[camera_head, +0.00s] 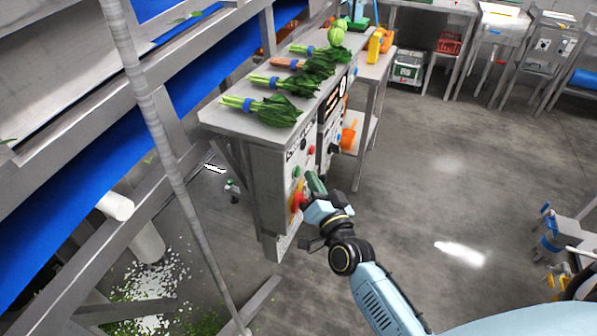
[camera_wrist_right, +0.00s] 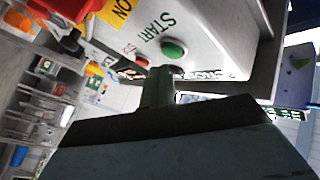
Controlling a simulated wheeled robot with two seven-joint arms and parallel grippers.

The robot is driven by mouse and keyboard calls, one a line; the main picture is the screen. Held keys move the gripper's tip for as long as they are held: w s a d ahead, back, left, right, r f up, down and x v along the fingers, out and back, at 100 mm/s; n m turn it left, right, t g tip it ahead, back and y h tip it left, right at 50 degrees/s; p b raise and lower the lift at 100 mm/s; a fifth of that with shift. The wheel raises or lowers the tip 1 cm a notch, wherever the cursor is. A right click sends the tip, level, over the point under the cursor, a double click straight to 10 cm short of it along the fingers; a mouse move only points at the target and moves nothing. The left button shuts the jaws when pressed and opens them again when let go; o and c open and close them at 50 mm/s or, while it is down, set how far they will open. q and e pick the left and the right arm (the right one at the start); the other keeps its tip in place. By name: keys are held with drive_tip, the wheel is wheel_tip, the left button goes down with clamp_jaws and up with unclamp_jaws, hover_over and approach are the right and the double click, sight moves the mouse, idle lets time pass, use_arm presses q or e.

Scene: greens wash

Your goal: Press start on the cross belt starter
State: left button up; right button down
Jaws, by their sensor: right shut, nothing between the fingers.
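The starter box (camera_head: 270,190) is a grey cabinet below the bench's near end, with buttons and a red-and-yellow switch (camera_head: 297,197) on its face. In the right wrist view, a round green button (camera_wrist_right: 174,50) sits on a pale panel beside the word START. My right gripper (camera_head: 315,184) is close in front of the box face, its green fingers shut and empty. In the wrist view its fingertips (camera_wrist_right: 159,72) appear just beside the green button; I cannot tell whether they touch it. The belt name is not readable. My left gripper is not in view.
Bunches of greens (camera_head: 262,108) with blue bands lie on the steel bench (camera_head: 225,120) above the box. A second panel (camera_head: 331,130) stands just beyond. A sloping grey pole (camera_head: 160,130) and blue belts are on the left.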

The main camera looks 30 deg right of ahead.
drive_tip(key=shift+w+a, duration=0.1)
idle(0.6)
drive_tip(key=shift+w+a, duration=0.2)
drive_tip(key=shift+w, duration=0.05)
